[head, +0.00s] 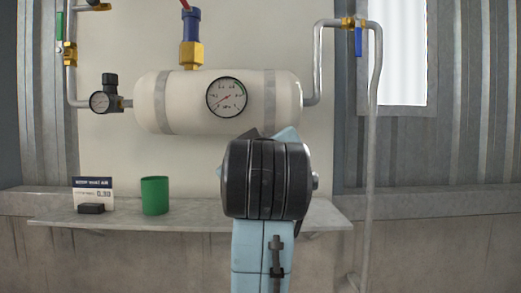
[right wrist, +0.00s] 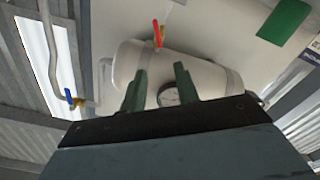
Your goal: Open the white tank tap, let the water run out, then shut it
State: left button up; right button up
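The white tank (head: 193,100) is fixed to the wall, with a round dial gauge (head: 226,97) on its front. In the right wrist view, which looks turned over, the tank (right wrist: 203,78) lies behind my fingers. A tap with a red handle (right wrist: 158,33) shows on the tank's underside there; my arm hides that place in the head view. My right gripper (right wrist: 160,72) is open, with two green fingers apart and nothing between them. It faces the tank, and the red handle appears just beyond the fingertips. My left gripper is in neither view.
A blue-handled tap (head: 358,40) is on the right pipe. A green-handled valve (head: 60,52) is on the left pipe. A blue and brass fitting (head: 191,38) tops the tank. A green cup (head: 154,195) and a sign (head: 93,190) stand on the shelf (head: 190,218) below.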

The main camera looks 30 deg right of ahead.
jog(key=p+x, duration=0.3)
jog(key=x, duration=1)
jog(key=shift+d, duration=0.15)
jog(key=shift+r, duration=0.1)
grip_shut()
